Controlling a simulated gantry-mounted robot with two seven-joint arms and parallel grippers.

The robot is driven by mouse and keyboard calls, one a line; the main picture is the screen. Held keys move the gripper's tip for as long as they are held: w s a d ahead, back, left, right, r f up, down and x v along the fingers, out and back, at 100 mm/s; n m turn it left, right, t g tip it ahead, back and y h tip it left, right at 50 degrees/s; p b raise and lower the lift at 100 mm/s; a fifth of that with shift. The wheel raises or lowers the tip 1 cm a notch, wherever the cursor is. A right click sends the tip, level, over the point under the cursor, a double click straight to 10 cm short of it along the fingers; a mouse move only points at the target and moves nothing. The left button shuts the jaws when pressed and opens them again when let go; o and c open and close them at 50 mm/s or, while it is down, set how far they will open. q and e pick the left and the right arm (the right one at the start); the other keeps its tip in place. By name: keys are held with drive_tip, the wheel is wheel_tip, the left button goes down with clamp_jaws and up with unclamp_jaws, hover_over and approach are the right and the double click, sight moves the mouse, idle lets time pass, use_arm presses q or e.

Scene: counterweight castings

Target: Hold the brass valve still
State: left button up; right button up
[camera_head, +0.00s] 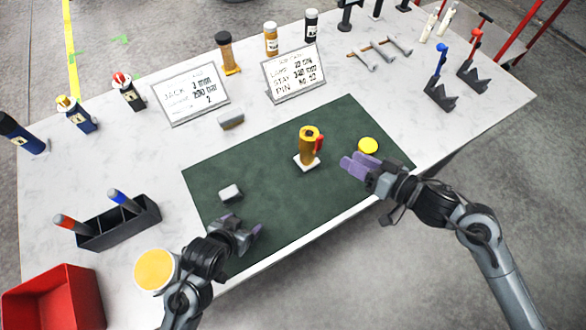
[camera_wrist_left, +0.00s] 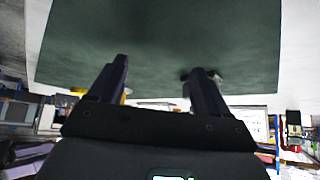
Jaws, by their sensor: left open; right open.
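The brass valve (camera_head: 309,134) stands upright on a small white base (camera_head: 306,163) on the green mat (camera_head: 260,180), with a red handle on its right side. My right gripper (camera_head: 357,166) is open and empty, to the right of the valve and apart from it. My left gripper (camera_head: 246,232) is open at the mat's front left, well away from the valve. The left wrist view shows its two spread fingers (camera_wrist_left: 160,85) with nothing clearly held between them. I cannot make out the valve there.
A yellow disc (camera_head: 368,146) lies just beyond my right gripper. A small grey-white block (camera_head: 231,193) lies beyond my left gripper. A yellow-topped tub (camera_head: 155,270), a black holder (camera_head: 120,226) and a red bin (camera_head: 55,300) stand at left. Two signs (camera_head: 190,95) (camera_head: 294,73) stand behind the mat.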

sight(304, 156)
use_arm(q)
drive_tip(key=w+d+r+t+h, duration=0.1)
drive_tip(key=w+d, duration=0.2)
drive_tip(key=w, duration=0.2)
drive_tip(key=w+d+r+m+t+h, duration=0.1)
drive_tip(key=w+d+r+t, duration=0.1)
drive_tip(key=w+d, duration=0.2)
drive_tip(key=w+d+r+m+t+h, duration=0.1)
drive_tip(key=w+d+r+t, duration=0.1)
drive_tip(key=w+d, duration=0.2)
drive_tip(key=shift+w+d+h, duration=0.2)
drive_tip(key=shift+w+h, duration=0.1)
drive_tip(key=shift+w, duration=0.6)
drive_tip(key=shift+w+d, duration=0.25)
drive_tip(key=shift+w, duration=0.05)
drive_tip(key=x, duration=1)
drive_tip(key=shift+r, duration=0.1)
clamp_jaws()
